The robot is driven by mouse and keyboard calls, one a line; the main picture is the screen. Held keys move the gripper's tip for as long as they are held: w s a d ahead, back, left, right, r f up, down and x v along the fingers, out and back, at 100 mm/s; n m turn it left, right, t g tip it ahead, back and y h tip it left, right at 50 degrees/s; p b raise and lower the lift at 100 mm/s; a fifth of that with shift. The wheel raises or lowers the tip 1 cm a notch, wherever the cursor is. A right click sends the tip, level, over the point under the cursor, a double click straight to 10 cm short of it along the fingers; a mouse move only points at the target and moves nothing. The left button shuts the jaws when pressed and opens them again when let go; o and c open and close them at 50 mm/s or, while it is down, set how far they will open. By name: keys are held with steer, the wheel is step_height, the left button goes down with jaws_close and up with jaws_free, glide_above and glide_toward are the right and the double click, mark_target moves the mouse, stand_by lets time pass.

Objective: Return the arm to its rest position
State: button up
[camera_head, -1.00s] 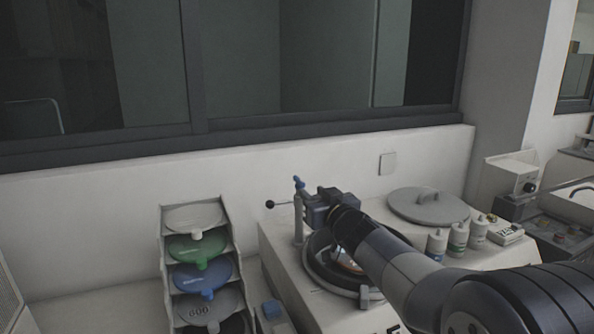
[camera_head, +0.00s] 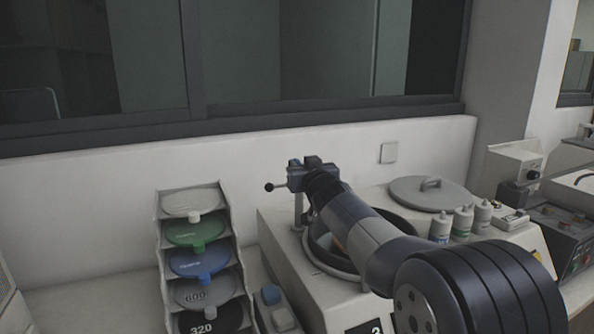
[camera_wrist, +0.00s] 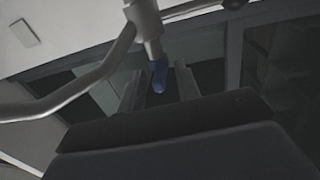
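My arm reaches from the lower right over the polishing machine (camera_head: 285,252). My gripper (camera_head: 303,164) is at the far end of the arm, above the back left of the machine, beside a post with a black-knobbed lever (camera_head: 279,186). In the wrist view, my gripper (camera_wrist: 159,85) shows two grey fingers, spread apart with nothing clasped. A blue-tipped metal part (camera_wrist: 158,72) of the machine appears between the fingers in the picture; I cannot tell its depth. My arm hides part of the machine's round bowl (camera_head: 318,240).
A rack (camera_head: 238,250) of coloured discs stands left of the machine. A round grey lid (camera_head: 428,194) and several bottles (camera_head: 463,221) are to the right on the machine. The wall and window (camera_head: 300,60) are behind. Another machine (camera_head: 565,235) stands at far right.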

steer(key=shift+w+a+f+m+h+b, duration=0.15)
steer(key=shift+m+h+b, duration=0.25)
steer(key=shift+b, duration=1.9)
steer(key=shift+s+a+f+m+h+b, duration=0.15)
steer(key=shift+h+b, duration=0.35)
steer(key=shift+b, duration=1.75)
steer(key=shift+r+h+b, duration=0.1)
steer(key=shift+h+b, duration=0.2)
steer(key=shift+b, duration=0.7)
steer(key=shift+r+m+b, duration=0.2)
steer(key=shift+m+b, duration=0.05)
steer(key=shift+b, duration=0.05)
